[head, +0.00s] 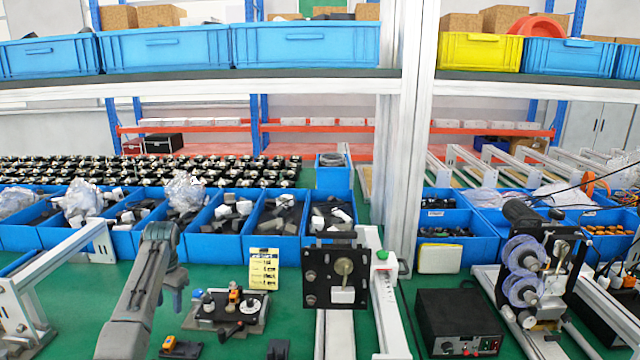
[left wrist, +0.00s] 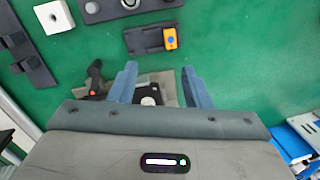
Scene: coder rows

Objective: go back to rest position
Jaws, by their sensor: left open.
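My left gripper (head: 170,297) hangs at the end of my grey arm, pointing down over the green bench, left of a grey fixture (head: 228,312) with an orange part and a black handle. In the left wrist view my left gripper (left wrist: 158,72) has its two blue fingers spread apart with nothing held between them. A grey plate with a dark and white part (left wrist: 150,95) shows below and between the fingers, partly hidden by the gripper body. My right gripper is in neither view.
A row of blue bins (head: 215,248) with black and white parts stands behind my left arm. A yellow card (head: 264,269) stands behind the fixture. A black plate on a post (head: 312,290) and a black box (head: 458,330) are to the right. Small black parts (head: 180,349) lie near the front.

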